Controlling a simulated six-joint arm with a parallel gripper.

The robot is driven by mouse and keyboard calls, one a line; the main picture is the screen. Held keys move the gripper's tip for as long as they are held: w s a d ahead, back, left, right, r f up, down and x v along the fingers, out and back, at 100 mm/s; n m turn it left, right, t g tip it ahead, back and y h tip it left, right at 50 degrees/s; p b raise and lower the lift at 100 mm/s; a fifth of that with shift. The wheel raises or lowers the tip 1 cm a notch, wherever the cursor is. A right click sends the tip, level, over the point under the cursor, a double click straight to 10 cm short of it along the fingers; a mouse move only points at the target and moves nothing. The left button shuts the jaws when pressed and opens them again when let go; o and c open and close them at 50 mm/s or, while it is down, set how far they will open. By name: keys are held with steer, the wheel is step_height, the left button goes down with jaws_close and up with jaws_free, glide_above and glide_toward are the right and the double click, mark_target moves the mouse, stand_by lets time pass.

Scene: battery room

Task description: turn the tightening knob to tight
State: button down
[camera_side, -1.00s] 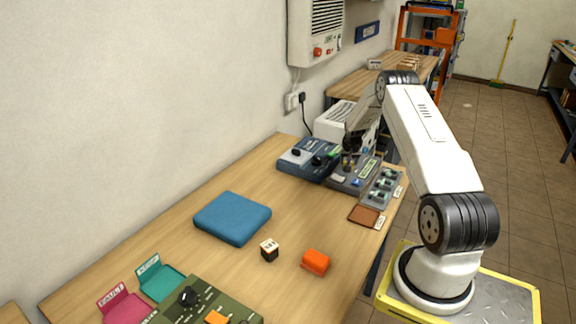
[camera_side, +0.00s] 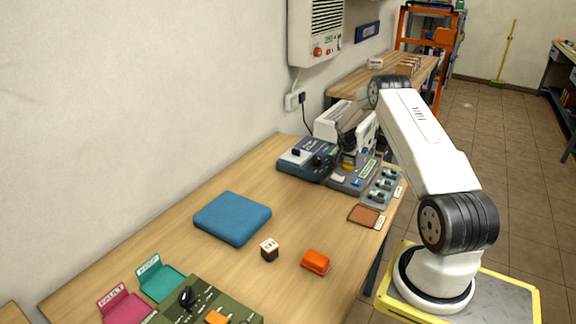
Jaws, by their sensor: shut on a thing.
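My gripper (camera_side: 348,157) points down over the grey device (camera_side: 347,184) at the far end of the bench. It is shut on a small yellowish part on top of that device, which looks like the tightening knob (camera_side: 348,167). The gripper covers most of this part, and its markings and turn position are too small to read. The grey device has a pale green display panel beside the gripper.
A blue device (camera_side: 292,166) with black knobs stands just left of the gripper. A grey switch panel (camera_side: 380,190) is at its right. A blue pad (camera_side: 232,218), a small cube (camera_side: 269,250) and an orange block (camera_side: 316,262) lie nearer, with bare wood between them.

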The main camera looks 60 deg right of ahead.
stand_by(0.4)
steer(key=shift+c, duration=0.3)
jaws_free()
steer(key=v, duration=0.7)
steer(key=shift+a+r, duration=0.2)
steer(key=shift+r, duration=0.15)
steer(key=shift+w+a, duration=0.1)
